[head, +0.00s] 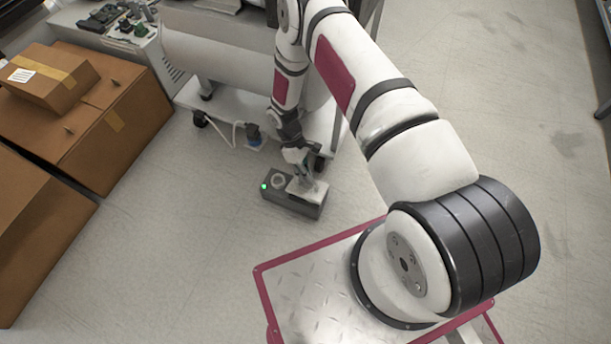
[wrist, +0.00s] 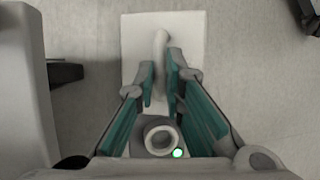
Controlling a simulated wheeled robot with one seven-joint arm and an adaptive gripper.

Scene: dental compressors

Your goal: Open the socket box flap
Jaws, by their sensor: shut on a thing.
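The grey socket box (head: 287,206) sits on the floor below the white cart. A round light ring (wrist: 161,140) and a lit green lamp (wrist: 178,153) are on its top at one end; the lamp also shows in the head view (head: 264,187). The pale flap (wrist: 137,38) covers the other end and appears to lie about flat; its exact angle is hard to tell. A raised handle (wrist: 161,45) runs along the flap. My gripper (wrist: 163,78) reaches down from above, shut on the flap handle, with one finger on each side. In the head view my gripper (head: 302,172) partly hides the flap.
The white cart (head: 240,115) with a large tank stands just behind the box, its casters close by. Cardboard boxes (head: 85,120) stand at left. Floor left and right of the box is clear.

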